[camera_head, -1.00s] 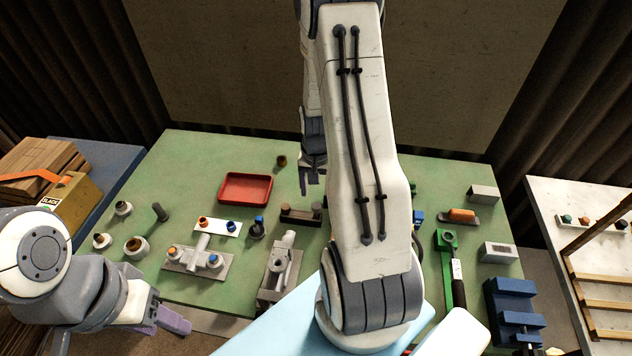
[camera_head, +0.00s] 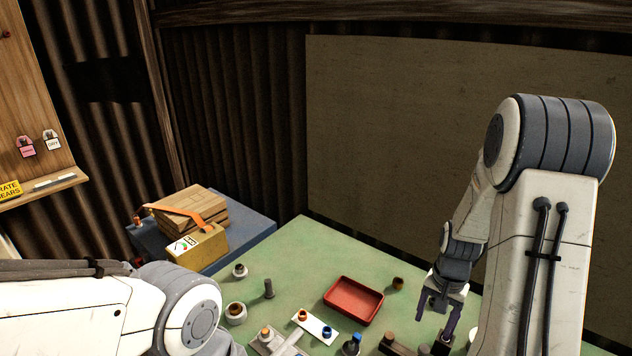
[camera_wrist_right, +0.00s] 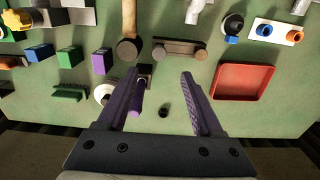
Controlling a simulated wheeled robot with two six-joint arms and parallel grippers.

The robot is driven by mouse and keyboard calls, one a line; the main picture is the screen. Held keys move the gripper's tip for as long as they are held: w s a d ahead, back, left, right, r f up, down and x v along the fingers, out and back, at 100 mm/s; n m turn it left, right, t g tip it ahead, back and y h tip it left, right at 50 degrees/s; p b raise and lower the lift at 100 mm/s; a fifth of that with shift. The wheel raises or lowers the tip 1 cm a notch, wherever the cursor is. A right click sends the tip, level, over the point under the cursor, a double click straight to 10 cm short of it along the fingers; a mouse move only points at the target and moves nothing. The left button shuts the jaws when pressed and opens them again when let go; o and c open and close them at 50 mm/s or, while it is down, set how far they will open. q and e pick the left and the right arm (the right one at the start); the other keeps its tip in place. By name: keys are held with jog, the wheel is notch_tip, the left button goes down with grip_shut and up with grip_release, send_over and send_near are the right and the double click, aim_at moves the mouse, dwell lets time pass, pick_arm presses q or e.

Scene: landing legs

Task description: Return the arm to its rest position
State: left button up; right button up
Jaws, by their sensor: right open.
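My right arm comes in from the right in the head view. My right gripper (camera_head: 436,312) points down over the green table (camera_head: 300,250), to the right of the red tray (camera_head: 353,300). In the right wrist view the two purple fingers of my right gripper (camera_wrist_right: 160,82) stand wide apart with nothing held. A purple cylinder by a small dark block (camera_wrist_right: 144,72) shows beside the left finger; I cannot tell how near it is. My left arm is at the lower left of the head view, and its gripper is out of view.
Small round parts (camera_head: 236,313) stand farther left. A wood stack (camera_head: 190,208) and a yellow box (camera_head: 197,247) sit on a blue surface. Blue, green and purple blocks (camera_wrist_right: 70,94) show in the wrist view.

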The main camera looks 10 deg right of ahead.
jog(key=s+a+r+n+b, duration=0.1)
jog(key=a+r+n, duration=0.25)
jog(key=a, duration=0.65)
jog(key=s+a+r+n+b, duration=0.15)
jog(key=a+n, duration=0.35)
jog(key=a, duration=0.5)
jog(key=s+a+r+n+y+b, duration=0.1)
jog(key=s+a+r+n+b, duration=0.1)
jog(key=s+a+n, duration=0.6)
jog(key=s+a+r, duration=0.1)
jog(key=s+a, duration=0.1)
jog(key=s, duration=0.3)
jog(key=shift+s+a+r+n+b, duration=0.3)
jog(key=shift+s+a+n, duration=0.05)
jog(key=shift+s+a, duration=0.05)
